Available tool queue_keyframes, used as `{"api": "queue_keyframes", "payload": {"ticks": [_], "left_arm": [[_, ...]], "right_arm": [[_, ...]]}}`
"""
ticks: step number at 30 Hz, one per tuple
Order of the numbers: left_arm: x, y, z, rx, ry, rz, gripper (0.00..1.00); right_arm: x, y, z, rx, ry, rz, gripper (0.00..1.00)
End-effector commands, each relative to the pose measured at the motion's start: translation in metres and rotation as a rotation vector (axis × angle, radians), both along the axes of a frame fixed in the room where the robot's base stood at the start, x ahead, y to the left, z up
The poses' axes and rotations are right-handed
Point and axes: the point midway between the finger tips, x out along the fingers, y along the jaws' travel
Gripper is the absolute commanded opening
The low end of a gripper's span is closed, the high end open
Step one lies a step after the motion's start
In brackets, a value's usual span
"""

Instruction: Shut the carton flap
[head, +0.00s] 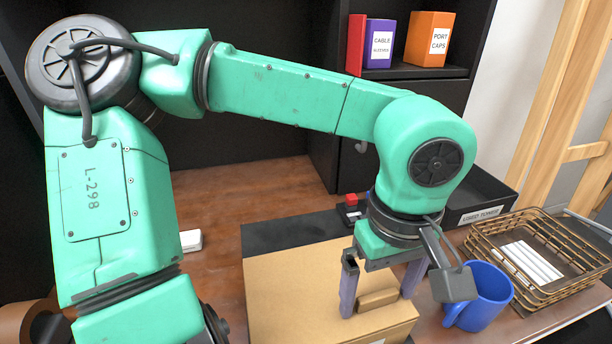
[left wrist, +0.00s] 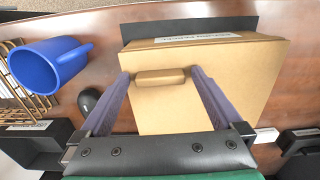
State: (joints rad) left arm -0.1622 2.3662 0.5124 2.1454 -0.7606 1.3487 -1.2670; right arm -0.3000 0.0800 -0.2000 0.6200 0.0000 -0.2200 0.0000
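The tan cardboard carton (head: 290,290) sits on the wooden desk, with its broad upper face showing; it also fills the middle of the left wrist view (left wrist: 215,70). A small block-like tab (head: 378,300) is on the carton's flap, near its right part in the head view. In the left wrist view the tab (left wrist: 160,77) lies between the fingertips. My left gripper (head: 380,292) is open, its fingers pointing down on either side of the tab with small gaps. I cannot tell whether the flap is fully shut. My right gripper is not in view.
A blue mug (head: 482,297) stands close to the right of my left gripper. A wire basket (head: 545,262) and a black tray (head: 480,205) are farther right. A dark mat (head: 290,232) lies under the carton. A shelf with boxes (head: 428,40) stands behind.

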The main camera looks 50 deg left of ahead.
Motion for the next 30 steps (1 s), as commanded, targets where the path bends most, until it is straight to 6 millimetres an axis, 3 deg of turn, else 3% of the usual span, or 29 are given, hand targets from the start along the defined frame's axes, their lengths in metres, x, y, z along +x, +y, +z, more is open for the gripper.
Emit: {"api": "queue_keyframes", "payload": {"ticks": [14,30], "left_arm": [[0.0,0.0,0.003,0.0,-0.001,0.0,1.0],[0.0,0.0,0.057,-0.001,-0.002,0.0,1.0]], "right_arm": [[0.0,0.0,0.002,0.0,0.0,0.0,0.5],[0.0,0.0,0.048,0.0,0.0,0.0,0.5]]}}
